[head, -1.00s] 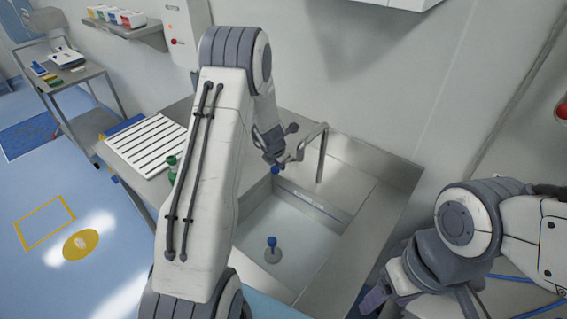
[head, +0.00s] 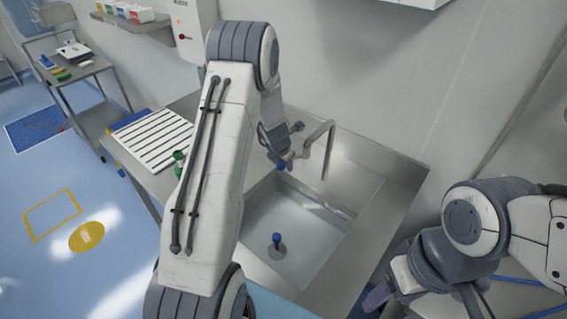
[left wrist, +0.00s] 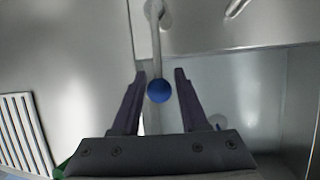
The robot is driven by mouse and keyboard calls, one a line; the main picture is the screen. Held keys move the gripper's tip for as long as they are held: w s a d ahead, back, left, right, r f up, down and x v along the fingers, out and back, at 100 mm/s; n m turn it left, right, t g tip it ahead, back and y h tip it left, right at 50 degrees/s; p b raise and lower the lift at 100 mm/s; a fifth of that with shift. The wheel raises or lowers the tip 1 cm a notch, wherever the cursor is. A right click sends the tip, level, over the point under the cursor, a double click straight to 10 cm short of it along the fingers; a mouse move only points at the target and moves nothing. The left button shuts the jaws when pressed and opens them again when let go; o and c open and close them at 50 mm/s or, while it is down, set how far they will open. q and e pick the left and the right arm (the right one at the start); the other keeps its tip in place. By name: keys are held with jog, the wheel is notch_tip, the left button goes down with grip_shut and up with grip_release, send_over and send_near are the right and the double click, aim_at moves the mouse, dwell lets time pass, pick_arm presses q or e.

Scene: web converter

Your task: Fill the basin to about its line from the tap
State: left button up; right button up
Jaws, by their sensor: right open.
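The steel basin (head: 335,262) lies below the tap (head: 329,150), with a line marking on its back inner wall (head: 318,200). I cannot tell whether it holds water. A blue-knobbed plug (head: 277,240) stands upright on its floor. My left gripper (head: 280,158) is beside the tap, above the basin's back left corner. In the left wrist view the left gripper (left wrist: 160,73) is open, its fingers on either side of a round blue tip (left wrist: 159,91) at the tap's end, with gaps showing. My right gripper (head: 374,298) is open, low beside the basin's right, and partly hidden.
A slatted drainboard (head: 152,138) and a green bottle (head: 179,160) are left of the basin, the bottle partly behind my left arm. A steel trolley (head: 75,75) stands at the back left. The wall is close behind the tap.

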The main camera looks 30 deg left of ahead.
pick_arm(q)
jog(key=a+p+v, duration=0.1)
jog(key=p+v, duration=0.3)
jog(key=v, duration=0.6)
jog(key=shift+d, duration=0.55)
jog(key=shift+s, duration=0.1)
